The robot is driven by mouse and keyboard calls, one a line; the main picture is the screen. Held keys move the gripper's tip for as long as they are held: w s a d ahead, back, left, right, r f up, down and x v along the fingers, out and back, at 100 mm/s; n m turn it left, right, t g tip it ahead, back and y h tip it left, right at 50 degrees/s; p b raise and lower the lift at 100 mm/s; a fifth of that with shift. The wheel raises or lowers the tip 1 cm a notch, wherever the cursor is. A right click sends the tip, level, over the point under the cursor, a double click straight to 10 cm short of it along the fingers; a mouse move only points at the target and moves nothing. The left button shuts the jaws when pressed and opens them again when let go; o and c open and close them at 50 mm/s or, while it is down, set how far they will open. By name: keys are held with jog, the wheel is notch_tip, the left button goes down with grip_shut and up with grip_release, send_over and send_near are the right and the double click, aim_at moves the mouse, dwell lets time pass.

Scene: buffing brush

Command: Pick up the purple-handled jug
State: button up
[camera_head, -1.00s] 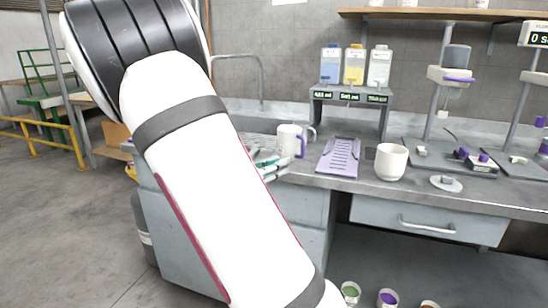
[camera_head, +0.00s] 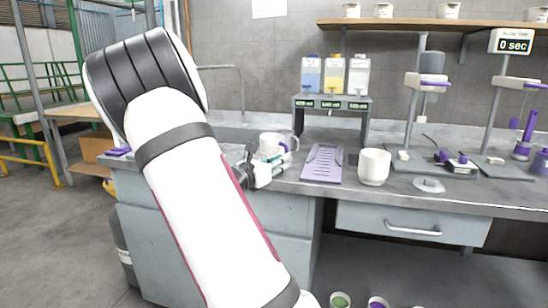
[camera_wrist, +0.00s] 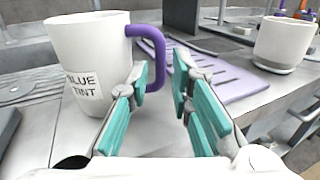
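The purple-handled jug is a white jug with a "BLUE TINT" label, standing upright on the bench at the left of the wrist view (camera_wrist: 88,55). Its purple handle (camera_wrist: 157,45) points right. In the head view the jug (camera_head: 270,142) stands at the bench's left part, just beyond my gripper (camera_head: 268,172). In the wrist view my gripper (camera_wrist: 162,78) is open, with teal-padded fingers on either side of the handle's line. The handle shows at the fingertips, between them; I cannot tell whether they touch it. The left finger hides part of the jug's lower right.
A purple ridged tray (camera_head: 322,165) lies right of the jug, and a white cup (camera_head: 374,166) stands beyond it. A dispenser stand (camera_head: 333,101) with bottles is behind. Bench front edge is close by.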

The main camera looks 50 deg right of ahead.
aim_at(287, 150)
jog(key=d, duration=0.3)
jog(key=shift+d+b, duration=0.35)
grip_shut()
jog(key=shift+r, duration=0.2)
jog(key=shift+r+p, duration=0.7)
jog(key=shift+r, duration=0.85)
jog(key=shift+s+a+r, duration=0.15)
jog(key=shift+s+a, duration=0.05)
jog(key=s+a+r+p, duration=0.1)
jog(key=s+a+p, duration=0.2)
jog(key=s+a, duration=0.5)
jog(key=shift+s+a, duration=0.3)
jog(key=shift+s, duration=2.05)
jog(key=shift+r, duration=0.1)
